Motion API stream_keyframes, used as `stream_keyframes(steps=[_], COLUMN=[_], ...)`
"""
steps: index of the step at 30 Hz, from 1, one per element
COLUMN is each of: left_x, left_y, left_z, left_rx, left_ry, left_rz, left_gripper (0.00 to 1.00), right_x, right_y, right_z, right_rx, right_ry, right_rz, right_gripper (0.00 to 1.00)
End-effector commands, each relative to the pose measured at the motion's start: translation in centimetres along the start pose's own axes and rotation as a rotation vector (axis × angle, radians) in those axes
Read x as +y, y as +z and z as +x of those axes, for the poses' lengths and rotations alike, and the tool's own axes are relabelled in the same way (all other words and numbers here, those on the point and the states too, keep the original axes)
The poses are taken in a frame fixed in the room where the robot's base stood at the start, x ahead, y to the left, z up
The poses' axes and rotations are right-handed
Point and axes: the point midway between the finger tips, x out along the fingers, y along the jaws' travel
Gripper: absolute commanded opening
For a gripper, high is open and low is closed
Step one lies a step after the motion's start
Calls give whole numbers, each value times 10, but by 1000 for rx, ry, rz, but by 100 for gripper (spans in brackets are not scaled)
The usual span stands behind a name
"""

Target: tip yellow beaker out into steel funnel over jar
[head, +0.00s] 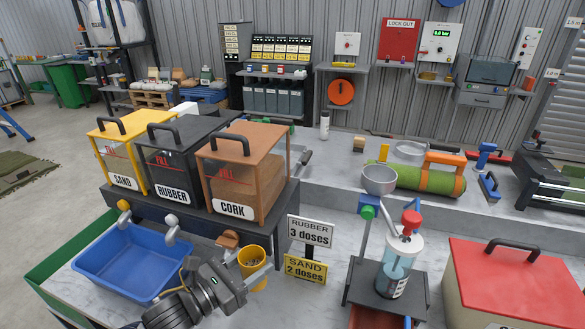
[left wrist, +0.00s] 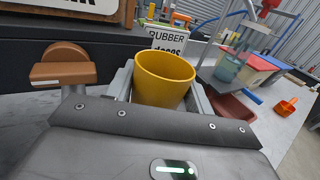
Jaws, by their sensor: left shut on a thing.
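My left gripper (head: 252,277) is shut on the yellow beaker (head: 253,259), which stands roughly upright with its mouth up. Dark granules show inside it in the head view. The steel funnel (head: 380,181) is on a stand to the right of the beaker and higher. The clear jar (head: 401,252) with bluish contents and a red-topped fitting stands on a dark platform below and right of the funnel. My right gripper is out of view.
Sand, rubber and cork bins (head: 180,170) stand on a dark rack behind the beaker. A blue tray (head: 133,270) is at left. Signs reading rubber 3 doses (head: 310,232) and sand 2 doses (head: 305,268) stand between beaker and jar. A red-lidded box (head: 515,285) is at right.

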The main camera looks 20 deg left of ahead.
Motion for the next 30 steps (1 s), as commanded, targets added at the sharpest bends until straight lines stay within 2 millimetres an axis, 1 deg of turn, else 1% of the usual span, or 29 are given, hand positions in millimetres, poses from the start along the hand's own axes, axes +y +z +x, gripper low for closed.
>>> stream_keyframes(steps=[5,8,11,17,18,21,25,27,30], left_x=[-2,-4,-7,-9,-9,-10,-10,-11,-11], left_y=[4,18,42,111,124,155,185,196,205], left_z=[3,6,8,8,8,8,7,7,7], left_rx=[-1,-1,-1,-1,-1,0,0,0,0], left_ry=[-7,-15,-20,-21,-20,-20,-18,-17,-16], left_rz=[0,0,1,2,2,1,1,1,0], left_gripper=[28,28,28,28,28,28,28,28,28], right_x=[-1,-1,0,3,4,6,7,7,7], right_y=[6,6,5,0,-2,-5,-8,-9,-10], right_z=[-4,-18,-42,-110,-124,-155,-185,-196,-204], right_rx=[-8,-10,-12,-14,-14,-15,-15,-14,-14], right_ry=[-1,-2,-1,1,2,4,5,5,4], right_rz=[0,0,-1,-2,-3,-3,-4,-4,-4], right_gripper=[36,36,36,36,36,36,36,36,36])
